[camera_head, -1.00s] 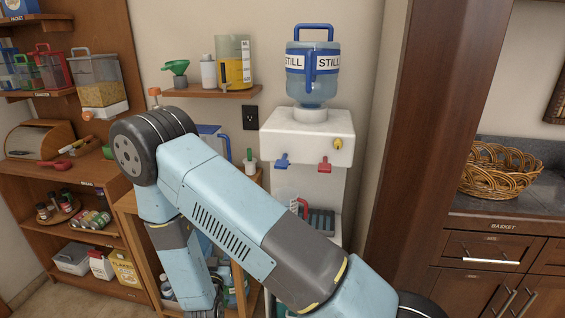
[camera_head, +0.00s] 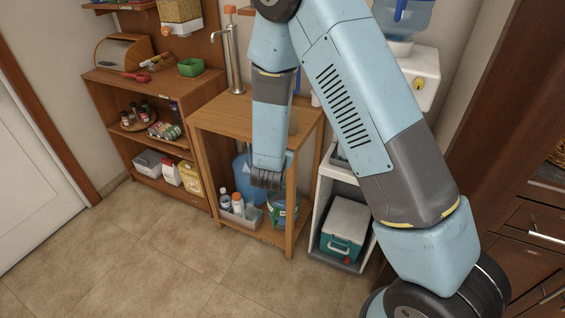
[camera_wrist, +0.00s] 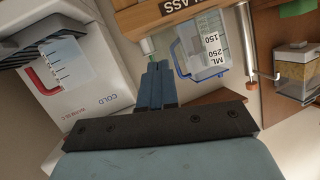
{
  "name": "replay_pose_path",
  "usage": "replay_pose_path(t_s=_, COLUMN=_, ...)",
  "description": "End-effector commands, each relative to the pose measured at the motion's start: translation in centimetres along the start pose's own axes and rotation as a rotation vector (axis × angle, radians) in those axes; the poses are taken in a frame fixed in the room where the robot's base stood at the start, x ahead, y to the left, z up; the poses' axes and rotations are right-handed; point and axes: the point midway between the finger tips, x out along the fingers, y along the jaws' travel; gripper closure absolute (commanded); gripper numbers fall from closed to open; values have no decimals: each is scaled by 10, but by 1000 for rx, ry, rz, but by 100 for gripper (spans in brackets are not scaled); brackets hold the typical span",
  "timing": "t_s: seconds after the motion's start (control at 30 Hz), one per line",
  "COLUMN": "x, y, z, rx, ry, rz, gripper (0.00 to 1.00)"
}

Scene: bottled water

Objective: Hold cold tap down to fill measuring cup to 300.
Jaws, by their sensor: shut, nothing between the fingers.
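In the wrist view the measuring cup (camera_wrist: 202,48) is clear with a blue rim and handle and black marks reading 150 and 250 ML. It appears tilted in this rotated view, and I cannot make out any water in it.
A wooden stand (camera_head: 232,117) with a tall metal tap (camera_head: 232,60) is beside the dispenser. Below it are bottles in a tray (camera_head: 240,214). A teal-and-white box (camera_head: 343,232) sits low at the right. The tiled floor (camera_head: 150,255) in front is clear.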

Motion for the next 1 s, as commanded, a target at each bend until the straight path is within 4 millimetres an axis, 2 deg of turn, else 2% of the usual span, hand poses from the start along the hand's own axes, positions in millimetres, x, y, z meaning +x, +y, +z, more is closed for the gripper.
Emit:
replay_pose_path(t_s=0.03, x=1, y=-1, z=-16, rx=23, ry=-26, rz=-10, gripper=100)
replay_pose_path(t_s=0.2, x=0, y=-2, z=-57, rx=68, ry=-129, rz=-53, gripper=100)
replay_pose_path(t_s=0.47, x=-18, y=5, z=-119, rx=95, ry=-268, rz=-128, gripper=100)
replay_pose_path(t_s=0.77, x=-61, y=29, z=-184, rx=67, ry=-402, rz=-206, gripper=100)
replay_pose_path(t_s=1.0, x=-109, y=62, z=-227, rx=5, ry=-493, rz=-243, gripper=100)
